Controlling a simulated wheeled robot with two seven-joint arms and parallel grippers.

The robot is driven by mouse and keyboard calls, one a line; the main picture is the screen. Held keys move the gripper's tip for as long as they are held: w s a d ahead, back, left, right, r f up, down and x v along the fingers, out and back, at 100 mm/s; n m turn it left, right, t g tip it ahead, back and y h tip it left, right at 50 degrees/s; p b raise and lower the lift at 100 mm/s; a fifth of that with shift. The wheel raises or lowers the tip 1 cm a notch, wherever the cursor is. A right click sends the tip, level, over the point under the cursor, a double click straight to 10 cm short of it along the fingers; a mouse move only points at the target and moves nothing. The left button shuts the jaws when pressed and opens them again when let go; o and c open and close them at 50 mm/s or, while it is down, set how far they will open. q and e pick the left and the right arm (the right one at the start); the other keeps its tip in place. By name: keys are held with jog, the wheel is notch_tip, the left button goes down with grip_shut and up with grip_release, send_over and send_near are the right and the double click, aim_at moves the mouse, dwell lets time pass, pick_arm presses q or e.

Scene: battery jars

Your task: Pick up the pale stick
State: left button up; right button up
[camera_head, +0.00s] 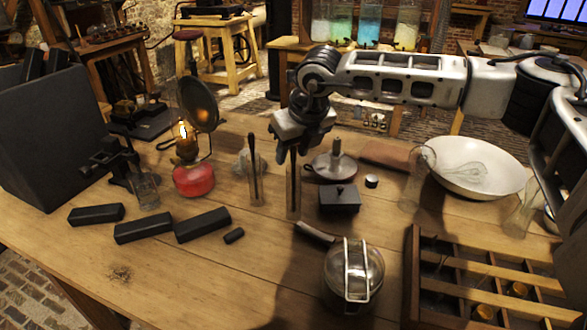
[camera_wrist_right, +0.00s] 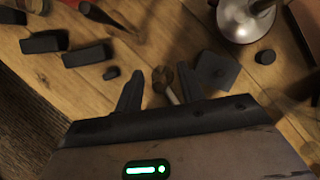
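A tall narrow glass jar (camera_head: 293,190) stands upright on the wooden table, with a slim stick in it that looks dark from the head. In the right wrist view, a short pale stick end (camera_wrist_right: 172,96) shows between the fingers. Its lower part is hard to make out. My right gripper (camera_head: 297,150) points down just above this jar. In the wrist view the right gripper (camera_wrist_right: 160,72) is open, with a finger on each side of the stick and a gap to both. My left gripper is not in view.
A similar jar with a dark stick (camera_head: 255,175) stands close on the left. A lit red lamp (camera_head: 194,180) is farther left. A dark square box (camera_head: 340,198) sits close on the right, with a glass-and-metal pot (camera_head: 353,275) in front. Dark blocks (camera_head: 203,225) lie front left.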

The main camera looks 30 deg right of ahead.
grip_shut()
